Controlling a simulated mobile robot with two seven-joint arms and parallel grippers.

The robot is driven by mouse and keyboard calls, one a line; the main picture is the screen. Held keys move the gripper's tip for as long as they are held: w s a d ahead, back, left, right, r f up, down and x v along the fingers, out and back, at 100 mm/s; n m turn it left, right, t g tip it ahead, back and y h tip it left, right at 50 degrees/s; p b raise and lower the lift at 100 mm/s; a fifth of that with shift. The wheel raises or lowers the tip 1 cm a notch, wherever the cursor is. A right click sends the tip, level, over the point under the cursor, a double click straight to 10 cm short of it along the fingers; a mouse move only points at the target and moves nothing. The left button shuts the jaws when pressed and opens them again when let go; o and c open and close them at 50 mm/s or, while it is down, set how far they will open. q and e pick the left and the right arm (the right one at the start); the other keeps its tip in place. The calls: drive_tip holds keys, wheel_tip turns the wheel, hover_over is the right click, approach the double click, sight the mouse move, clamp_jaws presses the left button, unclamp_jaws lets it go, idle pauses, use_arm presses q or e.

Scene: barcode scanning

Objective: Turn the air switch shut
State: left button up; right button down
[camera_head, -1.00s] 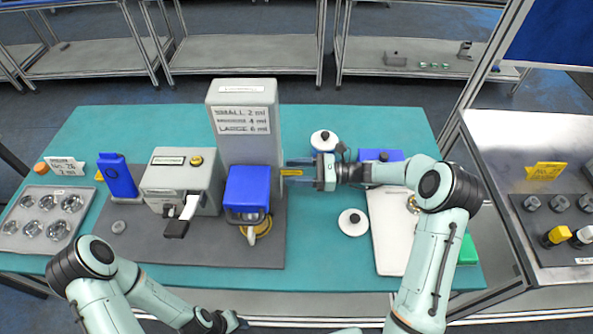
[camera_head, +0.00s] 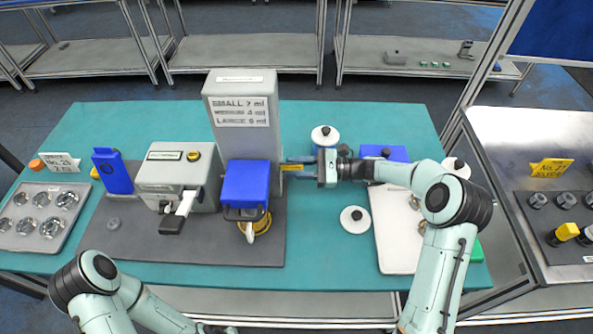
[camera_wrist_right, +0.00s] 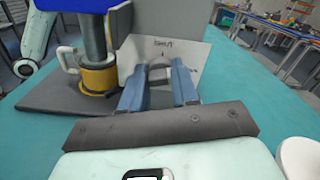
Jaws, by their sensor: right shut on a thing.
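The tall grey machine (camera_head: 238,88) stands at the back of the bench, with a white lettered panel on its front. The air switch is a small grey knob (camera_wrist_right: 159,73) on the machine's side, beside a pale plate with small lettering. My right gripper (camera_head: 300,168) reaches in from the right to that side. It also shows in the right wrist view (camera_wrist_right: 160,88), with its two blue fingers on either side of the knob and shut on it. The knob's exact turn is hard to read. My left arm shows at lower left, its gripper cut off by the bottom edge.
A blue block (camera_head: 247,183) sits on the machine's front above a yellow-ringed cup (camera_head: 256,224). A grey box (camera_head: 165,175) with a lever stands left of it. White round lids (camera_head: 355,220) and a white tray (camera_head: 398,252) lie near my right arm.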

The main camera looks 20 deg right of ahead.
use_arm(q)
drive_tip(key=s+f+b, duration=0.6)
drive_tip(key=f+b, duration=0.2)
drive_tip(key=f, duration=0.2)
use_arm(e)
drive_tip(key=n, duration=0.7)
drive_tip(key=shift+s+f, duration=0.1)
drive_tip(key=shift+f, duration=0.15)
drive_tip(key=n+b, duration=0.4)
drive_tip(key=b, duration=0.1)
drive_tip(key=shift+n+b, duration=0.4)
drive_tip(key=n+b, duration=0.2)
drive_tip(key=b, duration=0.1)
drive_tip(key=shift+n, duration=0.3)
use_arm(q)
drive_tip(key=w+f, duration=0.3)
drive_tip(key=f, duration=0.5)
drive_tip(key=shift+w+a+t, duration=0.15)
drive_tip(key=shift+a+t, duration=0.05)
drive_tip(key=shift+t, duration=0.1)
use_arm(e)
drive_tip(key=shift+r, duration=0.1)
use_arm(q)
drive_tip(key=shift+f, duration=0.1)
use_arm(e)
drive_tip(key=c, duration=0.9)
unclamp_jaws()
drive_tip(key=shift+o, duration=0.2)
